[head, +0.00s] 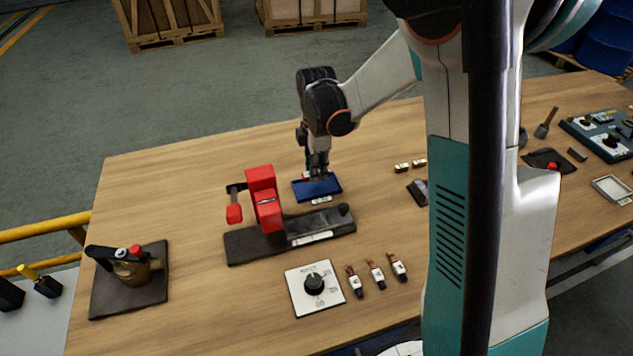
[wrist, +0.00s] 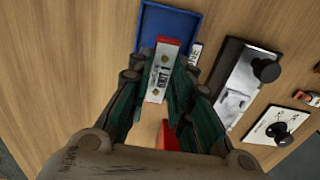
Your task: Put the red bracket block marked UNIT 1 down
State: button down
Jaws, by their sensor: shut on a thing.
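The red bracket block marked UNIT 1 (wrist: 162,72) is between the fingers of my gripper (head: 317,174), its white label facing the wrist camera. My gripper is shut on it. In the wrist view, the block's far red end overlaps the blue tray (wrist: 152,22). In the head view, my gripper is right above the blue tray (head: 325,188), and only a little red shows at the fingertips. I cannot tell whether the block touches the tray floor.
A red clamp-like fixture (head: 264,195) on a dark base (head: 250,246) stands just left and in front of the tray. A white dial plate (head: 314,289) and several small red-tipped parts (head: 376,274) lie nearer.

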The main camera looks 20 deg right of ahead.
aim_at(317, 188)
jog(key=shift+f+b, duration=0.65)
jog(key=shift+f, duration=1.4)
jog(key=shift+f, duration=0.1)
jog(key=shift+f, duration=0.15)
jog(key=c, duration=1.7)
grip_release()
